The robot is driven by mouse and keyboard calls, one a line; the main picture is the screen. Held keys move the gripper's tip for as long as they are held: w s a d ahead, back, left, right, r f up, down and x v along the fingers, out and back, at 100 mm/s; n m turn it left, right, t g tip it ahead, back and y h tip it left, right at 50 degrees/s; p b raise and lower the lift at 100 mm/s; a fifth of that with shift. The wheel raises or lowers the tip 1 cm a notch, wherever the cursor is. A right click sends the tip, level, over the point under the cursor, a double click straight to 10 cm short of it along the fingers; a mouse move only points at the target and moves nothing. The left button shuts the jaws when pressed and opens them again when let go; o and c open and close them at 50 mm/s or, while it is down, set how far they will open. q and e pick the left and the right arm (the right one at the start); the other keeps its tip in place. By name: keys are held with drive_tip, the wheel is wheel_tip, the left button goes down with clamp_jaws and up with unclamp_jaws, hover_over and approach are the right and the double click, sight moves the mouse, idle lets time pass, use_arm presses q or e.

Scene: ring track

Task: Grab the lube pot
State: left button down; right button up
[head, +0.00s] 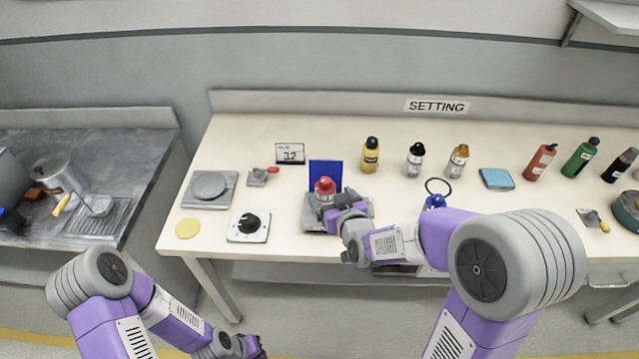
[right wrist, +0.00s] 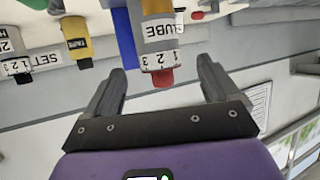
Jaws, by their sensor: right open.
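The lube pot (head: 325,198) has a silver-grey body and a red top and stands on a grey stand in front of a blue panel (head: 325,170). In the right wrist view the pot (right wrist: 158,35) appears upside down, with part of the label "LUBE", a numbered ring and the red top. My right gripper (head: 338,204) is at the pot, its arm partly covering the stand. Its open fingers (right wrist: 161,68) show on either side of the pot's top, with gaps at both sides. My left gripper (head: 232,347) is low at the bottom edge, away from the table.
A dial box (head: 249,226), a scale (head: 209,187) and a display reading 32 (head: 290,153) stand left of the pot. A yellow bottle (head: 370,155) and other bottles stand to the right.

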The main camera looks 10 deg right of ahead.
sight(329, 195)
drive_tip(key=shift+b+x, duration=0.35)
drive_tip(key=shift+x, duration=0.8)
drive_tip(key=shift+w+f+b, duration=0.25)
drive_tip(key=shift+w+b, duration=0.2)
drive_tip(key=shift+w, duration=0.15)
drive_tip(key=b+x, duration=0.1)
drive_tip(key=x, duration=0.2)
drive_tip(key=shift+w+f, duration=0.2)
drive_tip(key=shift+w, duration=0.05)
drive_tip(key=shift+w+a, duration=0.1)
drive_tip(key=shift+w, duration=0.15)
drive_tip(key=shift+c, duration=0.3)
drive_tip(key=shift+r, duration=0.1)
drive_tip(key=c, duration=1.1)
